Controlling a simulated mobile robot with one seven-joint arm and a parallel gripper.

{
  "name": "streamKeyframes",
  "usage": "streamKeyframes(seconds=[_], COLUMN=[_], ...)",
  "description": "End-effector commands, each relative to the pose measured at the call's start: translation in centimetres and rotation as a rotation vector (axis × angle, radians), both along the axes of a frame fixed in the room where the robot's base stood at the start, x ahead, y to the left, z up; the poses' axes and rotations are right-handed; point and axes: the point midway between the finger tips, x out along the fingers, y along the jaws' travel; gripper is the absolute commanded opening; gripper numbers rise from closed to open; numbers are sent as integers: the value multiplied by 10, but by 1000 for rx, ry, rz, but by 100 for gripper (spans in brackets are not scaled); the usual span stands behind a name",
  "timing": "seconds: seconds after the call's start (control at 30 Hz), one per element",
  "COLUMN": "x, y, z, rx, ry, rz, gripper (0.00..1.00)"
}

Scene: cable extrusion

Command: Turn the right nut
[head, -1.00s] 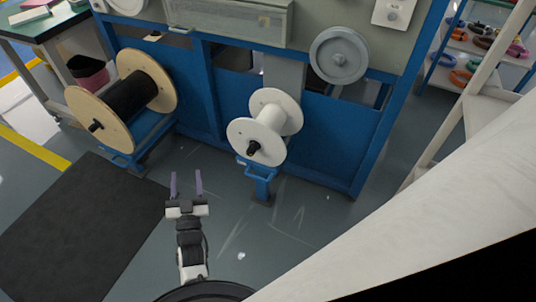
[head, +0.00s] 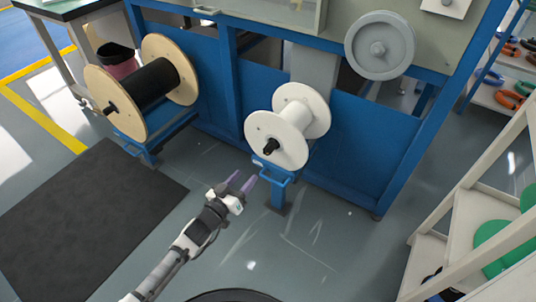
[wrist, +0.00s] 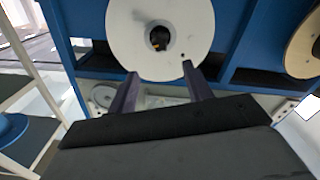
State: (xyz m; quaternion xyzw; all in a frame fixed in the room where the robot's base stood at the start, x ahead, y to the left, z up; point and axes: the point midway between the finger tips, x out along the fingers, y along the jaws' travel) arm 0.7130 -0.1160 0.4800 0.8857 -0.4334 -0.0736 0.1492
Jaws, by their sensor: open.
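The right nut (head: 271,147) is a small black knob at the centre of the near face of the white spool (head: 284,138). In the wrist view, the dark nut (wrist: 158,38) shows at the centre of the white flange (wrist: 185,20), above the fingers. My gripper (head: 244,181) has purple fingers, is open and holds nothing. In the head view it is below and left of the nut, apart from it. In the wrist view its fingertips (wrist: 162,73) overlap the lower part of the flange; I cannot tell whether they touch it.
The white spool sits on a blue stand (head: 277,185) before the blue machine frame (head: 350,160). A wooden spool (head: 155,85) with black cable and its own dark nut (head: 111,108) is at left. White shelves (head: 470,215) stand at right.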

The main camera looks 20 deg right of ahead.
Motion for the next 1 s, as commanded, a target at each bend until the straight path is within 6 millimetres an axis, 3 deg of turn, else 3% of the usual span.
streamKeyframes(seconds=[0.6,1.0], x=[64,81], y=[-85,-105], z=[-1,0], rx=[-1,0], ry=[1,0], rz=[-1,1], gripper=[50,50])
